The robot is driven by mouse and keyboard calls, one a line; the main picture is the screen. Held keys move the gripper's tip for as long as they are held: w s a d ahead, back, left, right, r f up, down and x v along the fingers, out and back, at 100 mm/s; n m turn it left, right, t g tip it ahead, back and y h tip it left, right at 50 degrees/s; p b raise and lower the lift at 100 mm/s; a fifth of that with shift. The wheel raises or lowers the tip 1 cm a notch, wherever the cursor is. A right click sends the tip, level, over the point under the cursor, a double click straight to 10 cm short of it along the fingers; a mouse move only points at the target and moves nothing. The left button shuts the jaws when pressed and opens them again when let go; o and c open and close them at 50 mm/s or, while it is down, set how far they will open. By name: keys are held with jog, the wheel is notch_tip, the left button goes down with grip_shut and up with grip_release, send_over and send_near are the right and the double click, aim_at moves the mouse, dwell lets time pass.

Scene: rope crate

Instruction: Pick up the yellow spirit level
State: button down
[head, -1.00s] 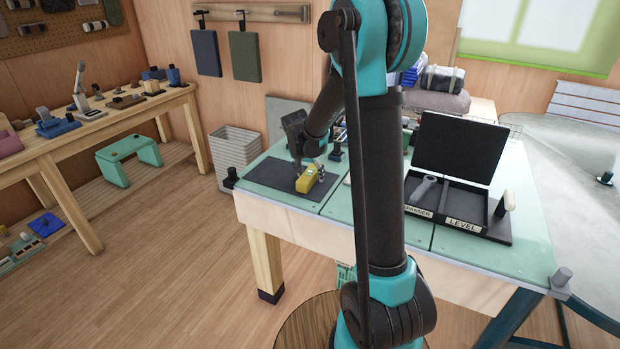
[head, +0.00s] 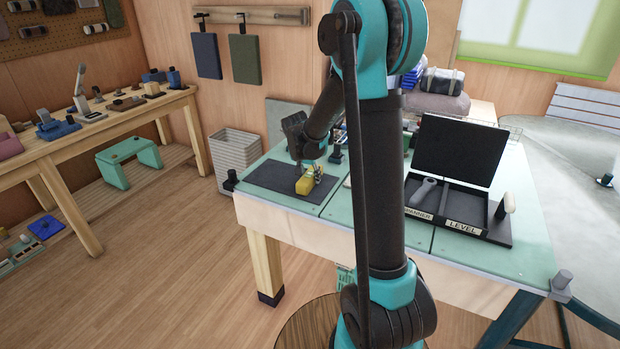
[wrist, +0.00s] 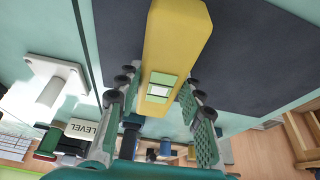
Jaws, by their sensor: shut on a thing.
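The yellow spirit level (head: 306,184) is at my gripper, over the dark mat (head: 270,180) on the green workbench top. In the wrist view the level (wrist: 172,45) runs from the top edge down between my fingers, with a pale green vial window in it. My gripper (head: 316,172) is shut on the level. In the wrist view its two padded fingers (wrist: 155,110) lie one on each side of it. I cannot tell whether the level's underside touches the mat.
A black open-lidded case (head: 470,205) with compartments labelled LEVEL and another word stands on the bench's right; a grey tool lies in its left compartment. In the wrist view a white plate with a post (wrist: 58,80) stands left of the mat. A grey bin (head: 235,150) stands behind the bench.

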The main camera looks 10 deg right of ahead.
aim_at(310, 174)
notch_tip(310, 174, up, 20)
dwell(0.5)
jog(key=shift+f, duration=0.1)
